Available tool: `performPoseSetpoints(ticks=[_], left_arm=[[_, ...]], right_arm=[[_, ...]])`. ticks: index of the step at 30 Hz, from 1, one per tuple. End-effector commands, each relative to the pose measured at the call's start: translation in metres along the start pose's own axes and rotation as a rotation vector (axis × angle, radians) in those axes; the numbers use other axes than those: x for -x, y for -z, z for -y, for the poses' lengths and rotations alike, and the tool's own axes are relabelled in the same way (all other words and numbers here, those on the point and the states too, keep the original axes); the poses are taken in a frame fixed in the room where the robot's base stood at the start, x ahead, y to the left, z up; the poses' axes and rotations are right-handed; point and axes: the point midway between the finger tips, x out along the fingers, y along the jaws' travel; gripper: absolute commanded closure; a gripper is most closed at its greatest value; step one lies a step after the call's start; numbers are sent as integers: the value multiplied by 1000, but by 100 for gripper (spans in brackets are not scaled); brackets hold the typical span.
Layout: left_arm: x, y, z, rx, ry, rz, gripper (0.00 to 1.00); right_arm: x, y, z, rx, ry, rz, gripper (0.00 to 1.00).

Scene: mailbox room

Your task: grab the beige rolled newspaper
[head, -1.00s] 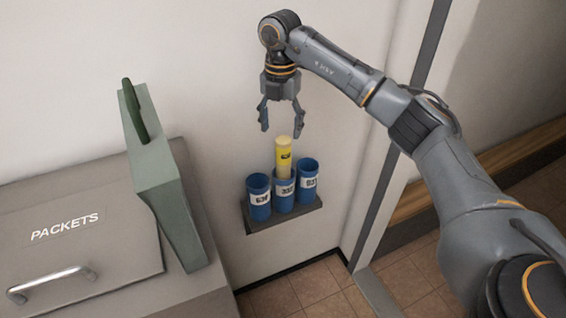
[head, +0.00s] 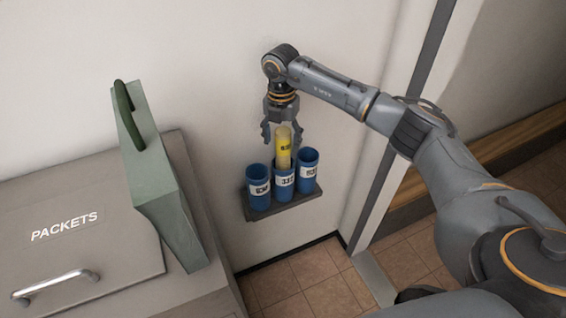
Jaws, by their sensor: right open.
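The rolled newspaper (head: 283,148) stands upright in the middle blue tube (head: 284,185). It looks yellow with a beige top and carries a small dark mark. Its lower part is hidden inside the tube. My right gripper (head: 283,138) points down from above with its fingers open. The fingertips are at the height of the newspaper's upper part, one on each side of it. I cannot tell whether they touch it. My left gripper is not in view.
Blue tubes stand left (head: 259,188) and right (head: 308,171) of the middle one on a dark wall shelf (head: 285,209). A green box-like object (head: 158,175) with a handle stands on the PACKETS cabinet (head: 90,235) at left. A door frame (head: 400,130) is at right.

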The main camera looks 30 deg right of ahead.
Motion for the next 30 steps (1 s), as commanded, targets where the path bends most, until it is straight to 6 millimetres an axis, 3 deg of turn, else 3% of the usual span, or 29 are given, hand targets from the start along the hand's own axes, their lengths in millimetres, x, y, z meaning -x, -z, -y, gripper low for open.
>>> performPoseSetpoints(ticks=[3, 7, 16, 25, 30], left_arm=[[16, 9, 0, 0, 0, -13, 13], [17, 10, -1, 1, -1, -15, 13], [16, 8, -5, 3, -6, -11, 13], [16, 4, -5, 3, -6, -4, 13], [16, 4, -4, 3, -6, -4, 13]], right_arm=[[-15, 2, 6, -1, 4, -4, 35], [-32, 1, 5, -2, 2, -2, 35], [-38, 1, 4, 0, 0, 0, 37], [-38, 1, 4, 0, 0, 0, 98], [-37, 1, 4, -1, 0, 0, 100]])
